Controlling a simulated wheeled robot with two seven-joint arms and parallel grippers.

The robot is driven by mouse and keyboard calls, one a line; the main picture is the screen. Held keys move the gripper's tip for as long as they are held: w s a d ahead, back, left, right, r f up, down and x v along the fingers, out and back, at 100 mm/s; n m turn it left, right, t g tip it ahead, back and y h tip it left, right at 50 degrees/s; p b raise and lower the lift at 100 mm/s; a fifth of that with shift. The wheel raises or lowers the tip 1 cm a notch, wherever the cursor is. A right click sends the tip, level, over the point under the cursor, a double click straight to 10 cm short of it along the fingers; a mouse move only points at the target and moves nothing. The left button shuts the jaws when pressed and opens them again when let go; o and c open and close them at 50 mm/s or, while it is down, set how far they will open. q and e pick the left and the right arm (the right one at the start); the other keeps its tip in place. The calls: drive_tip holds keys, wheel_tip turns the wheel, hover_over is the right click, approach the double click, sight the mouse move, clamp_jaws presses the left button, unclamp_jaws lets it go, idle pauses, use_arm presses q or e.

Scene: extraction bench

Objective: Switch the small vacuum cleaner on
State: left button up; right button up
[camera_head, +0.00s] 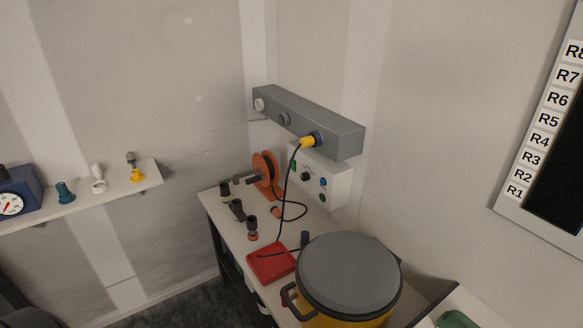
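A yellow drum-shaped body with a wide grey lid (349,273) stands at the front of the bench; it looks like the small vacuum cleaner. A dark handle or clamp (289,298) sits on its left side. Its lower part is cut off by the picture edge, and I cannot make out a switch on it. A black cable (284,205) hangs from the plug to the bench, near a red box (271,262). Neither of my grippers is in view.
A white control box (326,182) with a knob and coloured buttons is on the wall. An orange cable reel (263,172) and several small dark fittings stand on the bench (228,214). A shelf (92,204) holds a blue gauge (14,196). A labelled panel (540,140) is at right.

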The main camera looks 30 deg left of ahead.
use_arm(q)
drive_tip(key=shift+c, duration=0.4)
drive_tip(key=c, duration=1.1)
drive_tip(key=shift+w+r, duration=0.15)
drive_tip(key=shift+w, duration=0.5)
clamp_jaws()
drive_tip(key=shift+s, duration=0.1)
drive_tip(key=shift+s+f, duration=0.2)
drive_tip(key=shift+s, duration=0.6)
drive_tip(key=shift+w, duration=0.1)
